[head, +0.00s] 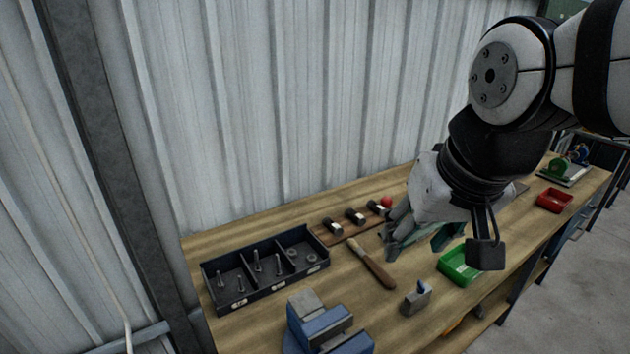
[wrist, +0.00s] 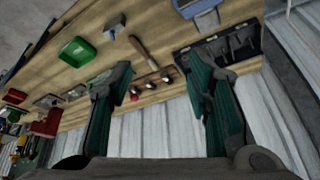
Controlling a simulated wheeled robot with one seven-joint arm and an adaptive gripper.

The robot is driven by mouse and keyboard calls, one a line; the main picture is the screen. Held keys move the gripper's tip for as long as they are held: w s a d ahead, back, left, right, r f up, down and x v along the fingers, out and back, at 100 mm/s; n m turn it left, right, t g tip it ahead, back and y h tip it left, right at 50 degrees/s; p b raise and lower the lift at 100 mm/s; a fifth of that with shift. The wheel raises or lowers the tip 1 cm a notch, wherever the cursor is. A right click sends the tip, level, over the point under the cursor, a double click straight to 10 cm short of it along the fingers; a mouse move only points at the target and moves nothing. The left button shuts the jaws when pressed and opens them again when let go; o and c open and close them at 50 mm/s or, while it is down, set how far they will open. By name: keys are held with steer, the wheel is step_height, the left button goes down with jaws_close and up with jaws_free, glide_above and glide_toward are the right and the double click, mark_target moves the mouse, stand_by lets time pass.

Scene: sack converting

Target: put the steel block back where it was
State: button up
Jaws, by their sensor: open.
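A small grey metal block (head: 416,299), which looks like the steel block, sits on the workbench (head: 390,322) near its front edge. A small blue part shows at its top. The block also appears in the wrist view (wrist: 115,25), near the top. My gripper (head: 420,238) is above the bench, behind the block in the head view, and apart from it. In the wrist view my gripper (wrist: 163,88) has its two green-and-dark fingers wide apart with nothing between them. My arm and gripper hide part of the bench behind them.
A black compartment tray (head: 265,282) holds bolts and nuts. A blue vise (head: 325,325) stands in front. A wooden-handled tool (head: 375,267), a green bin (head: 459,265), a red bin (head: 554,200) and a board (head: 338,236) with dark pieces are around. A corrugated wall (head: 290,110) backs the bench.

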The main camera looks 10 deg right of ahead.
steer(key=shift+s+a+r+n+t, duration=0.15)
steer(key=shift+s+a+n, duration=0.2)
steer(key=shift+s, duration=0.35)
steer(key=shift+s+a+r+n+t, duration=0.1)
steer(key=shift+s+a+n, duration=0.1)
steer(key=shift+s+n, duration=0.35)
steer(key=shift+s+a+r+n+t, duration=0.1)
steer(key=shift+s+a+n+t, duration=0.15)
steer(key=shift+s, duration=0.6)
